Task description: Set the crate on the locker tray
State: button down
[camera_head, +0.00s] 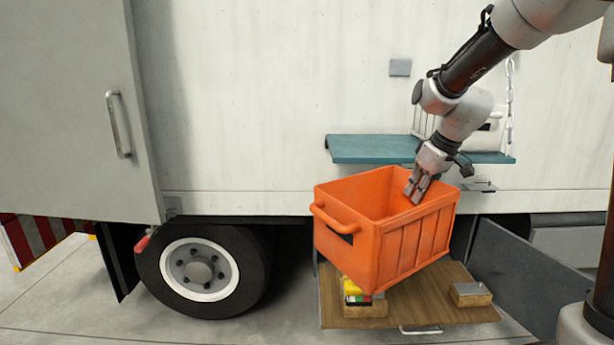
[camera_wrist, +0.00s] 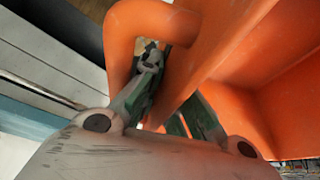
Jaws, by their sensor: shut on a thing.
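An orange open-topped crate (camera_head: 400,250) hangs tilted in front of the truck, over the wooden locker tray (camera_head: 405,318). My gripper (camera_head: 415,191) is shut on the crate at its far right side, by the rim. In the wrist view the orange crate (camera_wrist: 235,40) fills much of the picture, with a looped handle beside my gripper's fingers (camera_wrist: 170,85). The crate appears apart from the tray, but it hides the tray's back part. The tray is pulled out from under the truck body.
A small yellow, red and green item (camera_head: 355,291) sits at the tray's left, partly under the crate in view. A wooden block with a grey top (camera_head: 470,294) sits at its right. A dark open door (camera_head: 525,275) flanks the tray. A teal shelf (camera_head: 370,149) juts out above.

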jog(key=w+d+f+m+h, duration=0.1)
jog(key=w+d+f+m, duration=0.15)
jog(key=w+f, duration=0.4)
jog(key=s+f+m+h, duration=0.1)
jog(key=s+f+m, duration=0.2)
jog(key=f, duration=0.7)
jog(key=shift+a+f+m+t, duration=0.3)
jog(key=shift+a+f+m, duration=0.05)
jog(key=shift+f+m, duration=0.1)
